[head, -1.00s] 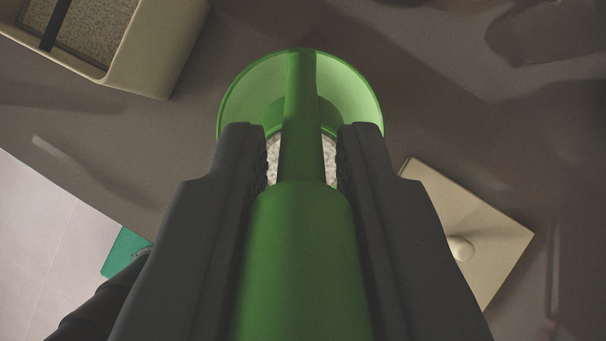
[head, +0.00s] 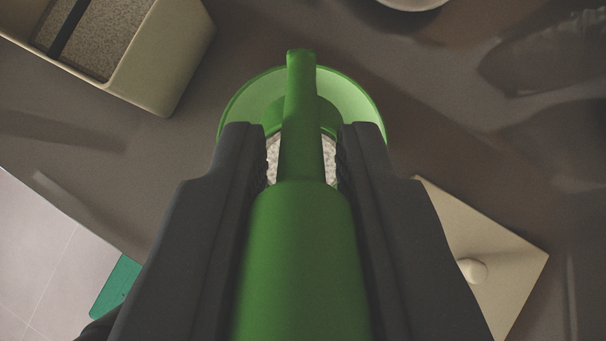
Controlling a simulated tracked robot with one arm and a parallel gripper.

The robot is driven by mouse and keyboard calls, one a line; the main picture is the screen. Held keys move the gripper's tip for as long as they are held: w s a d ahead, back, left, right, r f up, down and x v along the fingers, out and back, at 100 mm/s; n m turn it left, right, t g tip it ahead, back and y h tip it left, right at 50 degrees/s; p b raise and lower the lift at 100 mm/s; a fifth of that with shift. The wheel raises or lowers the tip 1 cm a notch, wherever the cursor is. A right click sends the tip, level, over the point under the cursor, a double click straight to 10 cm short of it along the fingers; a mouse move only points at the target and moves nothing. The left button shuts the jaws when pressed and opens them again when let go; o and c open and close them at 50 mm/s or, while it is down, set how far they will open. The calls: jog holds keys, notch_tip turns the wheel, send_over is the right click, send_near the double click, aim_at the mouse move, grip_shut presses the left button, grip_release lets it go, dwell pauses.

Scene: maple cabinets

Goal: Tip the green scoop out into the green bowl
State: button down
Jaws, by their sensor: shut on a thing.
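My gripper (head: 302,150) is shut on the green scoop (head: 303,260), with one dark finger on each side of it. The scoop's thick part fills the lower middle, and a narrower part runs up between the fingertips. The scoop's inside does not show. The green bowl (head: 352,92) lies beyond the fingertips, and the scoop's far end overlaps it in the picture. Pale grainy stuff (head: 329,150) shows in two gaps beside the scoop, apparently in the bowl. The fingers and scoop hide the bowl's near side.
A cream bin (head: 165,75) of grainy stuff with a dark bar across it stands at upper left. A square cream lid (head: 510,255) with a knob lies at right. A pale dish (head: 412,4) shows at the top edge. A teal-green thing (head: 115,285) is at lower left, by the counter's edge.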

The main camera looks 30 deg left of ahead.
jog(key=shift+s+d+f+t+y+b, duration=0.4)
jog(key=shift+s+t+b, duration=0.2)
jog(key=shift+b, duration=0.6)
jog(key=shift+s+d+f+t+y+b, duration=0.35)
jog(key=shift+s+t+b, duration=0.2)
jog(key=shift+b, duration=0.65)
jog(key=shift+s+d+f+t+y+b, duration=0.25)
jog(key=shift+s+f+t+b, duration=0.15)
jog(key=shift+b, duration=0.3)
jog(key=shift+s+d+f+t+y+b, duration=0.15)
jog(key=shift+s+t+y+b, duration=0.1)
jog(key=shift+t+b, duration=0.35)
jog(key=shift+w+a+r+g, duration=0.15)
jog(key=shift+w+r+g, duration=0.05)
jog(key=shift+r+g, duration=0.15)
jog(key=shift+f, duration=0.1)
jog(key=shift+s+f+b, duration=0.2)
jog(key=shift+f+b, duration=0.1)
jog(key=shift+b, duration=1.5)
jog(key=shift+w+a+r+g+h+p, duration=0.25)
jog(key=shift+w+r+g+h+p, duration=0.3)
jog(key=shift+p, duration=0.95)
